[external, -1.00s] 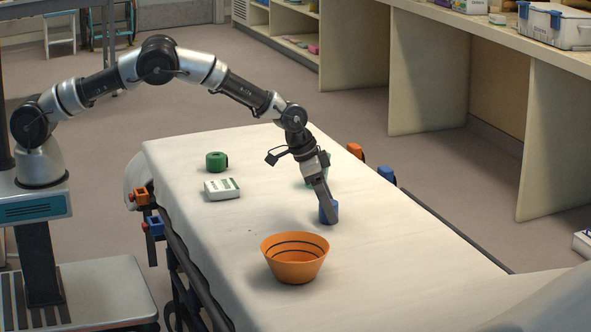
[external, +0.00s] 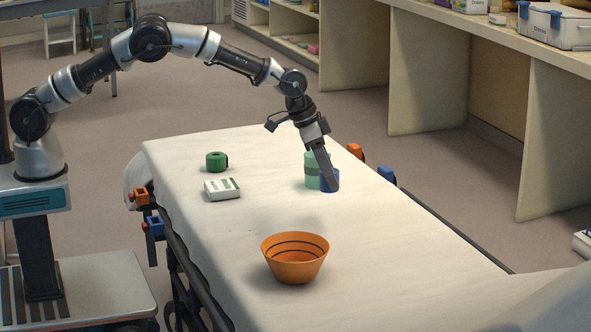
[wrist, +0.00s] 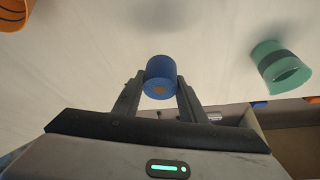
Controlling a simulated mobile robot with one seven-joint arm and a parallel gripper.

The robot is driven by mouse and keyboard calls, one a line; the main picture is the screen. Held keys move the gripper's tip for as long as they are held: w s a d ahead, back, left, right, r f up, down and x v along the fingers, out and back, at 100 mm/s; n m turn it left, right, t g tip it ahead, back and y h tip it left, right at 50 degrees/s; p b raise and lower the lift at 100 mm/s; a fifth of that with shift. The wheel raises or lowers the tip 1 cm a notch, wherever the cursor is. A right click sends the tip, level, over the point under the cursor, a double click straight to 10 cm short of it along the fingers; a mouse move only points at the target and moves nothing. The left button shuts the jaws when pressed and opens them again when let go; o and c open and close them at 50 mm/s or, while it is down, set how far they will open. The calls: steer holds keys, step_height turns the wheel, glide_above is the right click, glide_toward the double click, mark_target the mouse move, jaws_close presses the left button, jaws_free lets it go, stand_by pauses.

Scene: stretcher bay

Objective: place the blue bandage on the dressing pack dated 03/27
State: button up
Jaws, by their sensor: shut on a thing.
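The blue bandage (external: 330,181) is a short roll held in my gripper (external: 322,174). The wrist view shows the blue bandage (wrist: 160,80) between the two fingers of my gripper (wrist: 160,86), which are shut on its sides. It appears to be held above the sheet. A white dressing pack (external: 222,189) with green and dark print lies on the bed, left of my gripper. Its date is too small to read. I see no other dressing pack on the bed.
A light green banded cup-like cylinder (external: 311,171) stands close behind the bandage. A green roll (external: 216,161) lies behind the pack. An orange bowl (external: 295,258) stands nearer the front. Orange and blue blocks (external: 386,173) sit at the bed's rails.

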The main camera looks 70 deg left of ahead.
steer(key=s+a+r+n+y, duration=0.1)
steer(key=s+a+r+n, duration=0.2)
steer(key=a, duration=0.6)
steer(key=r+n+y, duration=0.2)
steer(key=n, duration=0.3)
glide_above(226, 183)
steer(key=d, duration=0.1)
steer(key=shift+n, duration=0.3)
steer(key=f, duration=0.1)
steer(key=s+f+b, duration=0.1)
steer(key=f, duration=0.3)
steer(key=shift+s+a+f+b, duration=0.1)
steer(key=shift+s+a+b, duration=0.1)
steer(key=shift+s+b, duration=0.1)
steer(key=shift+f+b, duration=1)
steer(key=shift+f, duration=1.65)
steer(key=shift+f, duration=0.1)
steer(key=shift+f, duration=0.15)
steer(key=o, duration=1.1)
steer(key=shift+c, duration=0.2)
